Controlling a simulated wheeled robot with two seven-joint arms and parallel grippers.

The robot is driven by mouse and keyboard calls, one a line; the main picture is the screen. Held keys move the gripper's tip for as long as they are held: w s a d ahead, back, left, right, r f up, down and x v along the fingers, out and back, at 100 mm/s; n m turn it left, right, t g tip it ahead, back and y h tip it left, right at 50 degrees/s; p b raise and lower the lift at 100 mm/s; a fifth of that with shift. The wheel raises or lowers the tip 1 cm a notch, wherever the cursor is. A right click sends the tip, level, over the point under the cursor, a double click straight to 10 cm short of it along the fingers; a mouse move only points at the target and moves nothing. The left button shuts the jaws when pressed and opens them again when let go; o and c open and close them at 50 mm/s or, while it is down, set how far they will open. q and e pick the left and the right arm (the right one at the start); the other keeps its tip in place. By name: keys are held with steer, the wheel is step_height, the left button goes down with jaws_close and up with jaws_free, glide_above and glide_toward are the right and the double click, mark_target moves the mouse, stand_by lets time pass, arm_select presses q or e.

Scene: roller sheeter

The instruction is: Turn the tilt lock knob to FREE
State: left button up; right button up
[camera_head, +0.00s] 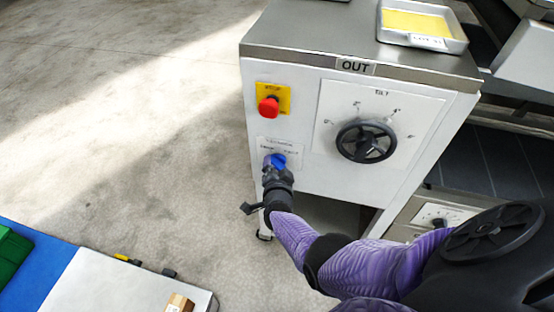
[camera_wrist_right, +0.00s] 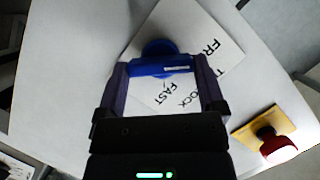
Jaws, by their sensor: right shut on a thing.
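The blue tilt lock knob (camera_head: 279,159) is on the white end panel of the machine, below the red stop button. A white label plate (camera_wrist_right: 200,35) lies behind it, with FREE partly readable to the right of the knob in the wrist view and FAST below it. My right gripper (camera_head: 276,168) is at the knob. In the wrist view its fingers (camera_wrist_right: 163,82) are on both ends of the knob's blue bar (camera_wrist_right: 160,67), which lies nearly level and carries a small white mark. My left gripper is not in view.
A red stop button (camera_head: 268,106) on a yellow plate sits above the knob. A black tilt handwheel (camera_head: 366,141) with a dial is to its right. A metal tray (camera_head: 452,44) with a yellow sheet rests on top.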

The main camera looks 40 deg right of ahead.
steer(key=shift+f, duration=0.1)
steer(key=o, duration=0.9)
steer(key=shift+o, duration=0.3)
arm_select(q)
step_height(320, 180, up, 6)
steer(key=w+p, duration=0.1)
steer(key=p, duration=0.5)
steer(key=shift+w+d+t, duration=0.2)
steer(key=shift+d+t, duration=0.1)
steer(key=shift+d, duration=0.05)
arm_select(e)
steer(key=v, duration=1)
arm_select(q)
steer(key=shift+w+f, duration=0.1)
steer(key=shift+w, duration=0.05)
